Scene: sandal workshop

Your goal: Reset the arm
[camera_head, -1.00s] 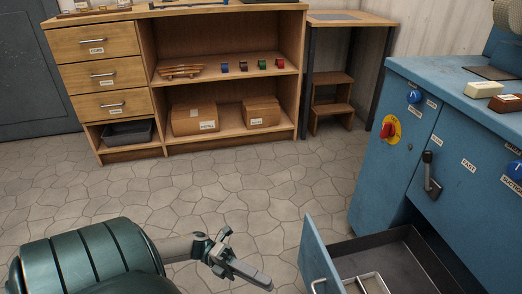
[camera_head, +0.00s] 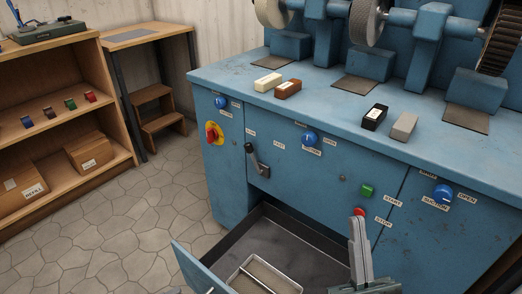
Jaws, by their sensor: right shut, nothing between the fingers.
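My right gripper (camera_head: 360,250) is at the bottom, right of centre, in the head view. Its grey fingers point up and are closed together with nothing between them. It shows in front of the blue machine cabinet (camera_head: 290,160), just right of the open drawer (camera_head: 225,246). The fingertips overlap the red stop button in the picture; I cannot tell whether they touch it.
A cream block (camera_head: 268,82), a brown block (camera_head: 288,89), a black block (camera_head: 375,117) and a grey block (camera_head: 404,127) lie on the bench top. Open floor (camera_head: 120,235) is at left.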

